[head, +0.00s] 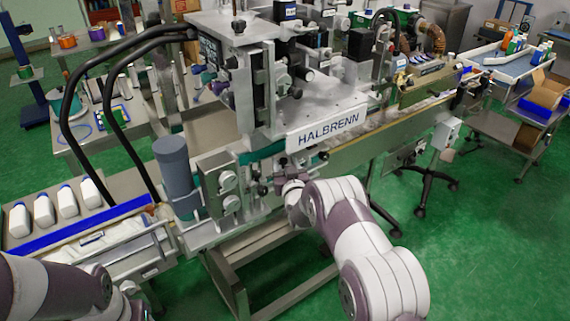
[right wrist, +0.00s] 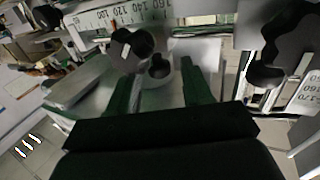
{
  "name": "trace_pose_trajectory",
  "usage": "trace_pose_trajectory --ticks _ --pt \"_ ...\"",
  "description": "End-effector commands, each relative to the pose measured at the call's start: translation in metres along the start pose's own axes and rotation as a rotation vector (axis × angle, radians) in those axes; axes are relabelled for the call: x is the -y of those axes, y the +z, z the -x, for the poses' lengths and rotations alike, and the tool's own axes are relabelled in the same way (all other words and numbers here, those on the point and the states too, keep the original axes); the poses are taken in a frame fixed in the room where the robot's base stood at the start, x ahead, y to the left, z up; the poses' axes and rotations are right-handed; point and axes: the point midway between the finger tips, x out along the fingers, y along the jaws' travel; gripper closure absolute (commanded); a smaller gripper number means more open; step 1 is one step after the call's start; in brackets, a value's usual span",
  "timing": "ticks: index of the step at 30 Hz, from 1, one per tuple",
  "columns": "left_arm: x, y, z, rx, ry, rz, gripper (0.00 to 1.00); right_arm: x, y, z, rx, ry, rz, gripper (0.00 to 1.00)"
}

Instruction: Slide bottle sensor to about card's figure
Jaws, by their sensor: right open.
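My right gripper (head: 287,190) is at the front of the HALBRENN machine (head: 325,128), below its nameplate. In the right wrist view its two dark green fingers (right wrist: 161,70) are apart, with a small black knob (right wrist: 158,67) showing between their tips. I cannot tell whether they touch it. A larger black lobed knob (right wrist: 131,48) sits just beyond, under a white scale (right wrist: 150,14) with a reddish mark near 110–120. Which part is the bottle sensor I cannot tell. No card is readable. My left arm (head: 60,290) shows at lower left; its gripper does not show.
Another black lobed knob (right wrist: 275,50) and a second scale (right wrist: 307,92) stand close on the right in the wrist view. A grey cylinder (head: 176,165) stands by the machine. Green floor is clear at lower right.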

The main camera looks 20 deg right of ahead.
Motion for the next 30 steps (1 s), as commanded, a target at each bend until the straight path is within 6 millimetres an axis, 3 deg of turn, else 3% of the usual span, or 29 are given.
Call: trace_pose_trajectory --ticks 2,7,13,21,29,30 --pt "0.0 0.0 0.0 0.0 0.0 0.0 0.4 0.0 0.0 0.0 0.0 0.0 0.0 0.51" --pt "0.0 0.0 0.0 0.0 0.0 0.0 0.4 0.0 0.0 0.0 0.0 0.0 0.0 1.0" --pt "0.0 0.001 -0.004 0.0 0.0 0.0 0.4 -0.004 0.002 -0.001 -0.002 0.001 -0.001 1.0" --pt "0.0 0.004 -0.031 0.0 0.0 0.0 0.4 -0.038 0.002 -0.015 -0.005 0.004 -0.001 1.0" --pt "0.0 0.003 -0.027 0.0 0.0 0.0 0.4 -0.037 -0.001 -0.015 0.0 0.0 -0.001 1.0" --pt "0.0 0.003 -0.027 0.0 0.0 0.0 0.4 -0.037 -0.001 -0.015 0.0 0.0 -0.001 0.6"
